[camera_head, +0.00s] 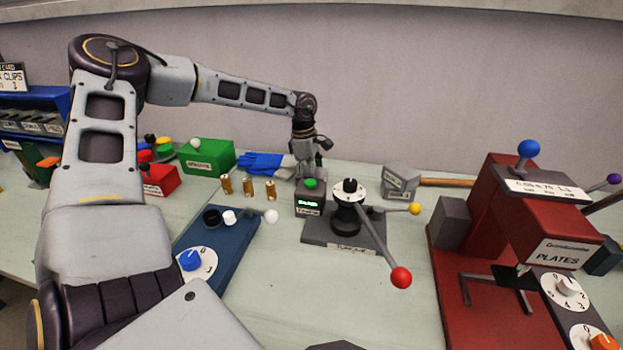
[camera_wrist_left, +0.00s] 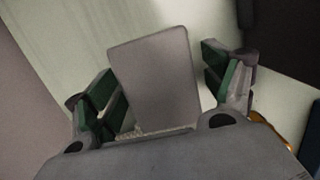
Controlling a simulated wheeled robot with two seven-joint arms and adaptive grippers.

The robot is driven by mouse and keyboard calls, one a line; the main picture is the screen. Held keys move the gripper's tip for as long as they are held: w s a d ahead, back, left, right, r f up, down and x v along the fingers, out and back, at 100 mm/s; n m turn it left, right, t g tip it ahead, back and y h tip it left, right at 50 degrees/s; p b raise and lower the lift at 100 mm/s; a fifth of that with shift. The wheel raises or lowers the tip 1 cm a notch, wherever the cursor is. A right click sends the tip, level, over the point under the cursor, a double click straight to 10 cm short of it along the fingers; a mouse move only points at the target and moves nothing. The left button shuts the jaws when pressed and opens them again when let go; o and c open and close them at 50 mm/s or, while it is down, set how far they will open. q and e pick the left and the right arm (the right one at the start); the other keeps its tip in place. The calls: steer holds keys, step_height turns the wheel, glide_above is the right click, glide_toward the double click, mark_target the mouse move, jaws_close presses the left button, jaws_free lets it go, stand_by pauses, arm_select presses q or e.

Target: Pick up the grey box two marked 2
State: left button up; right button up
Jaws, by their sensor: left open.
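A plain grey box (camera_wrist_left: 155,75) fills the middle of the left wrist view, between the green-padded fingers of my left gripper (camera_wrist_left: 163,88). The fingers are open, one on each side of the box, with gaps beside it. No number can be read on the face I see. In the head view my left gripper (camera_head: 309,165) reaches down at the back of the table, behind a dark box with a green button (camera_head: 310,197). The grey box cannot be made out clearly there. My right gripper is not in view.
A lever stand (camera_head: 343,234) is in front and to the right. A grey block (camera_head: 400,180) with a wooden handle lies farther right. A red press (camera_head: 505,215) stands at right.

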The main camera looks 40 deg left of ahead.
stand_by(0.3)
arm_select(q)
steer(key=c, duration=1.2)
steer(key=shift+r+p, duration=0.15)
steer(key=shift+p, duration=0.15)
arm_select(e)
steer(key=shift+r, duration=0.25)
arm_select(q)
steer(key=shift+r+p, duration=0.25)
steer(key=shift+p, duration=0.05)
step_height(320, 180, up, 18)
steer(key=shift+f+p, duration=0.15)
steer(key=shift+p, duration=0.85)
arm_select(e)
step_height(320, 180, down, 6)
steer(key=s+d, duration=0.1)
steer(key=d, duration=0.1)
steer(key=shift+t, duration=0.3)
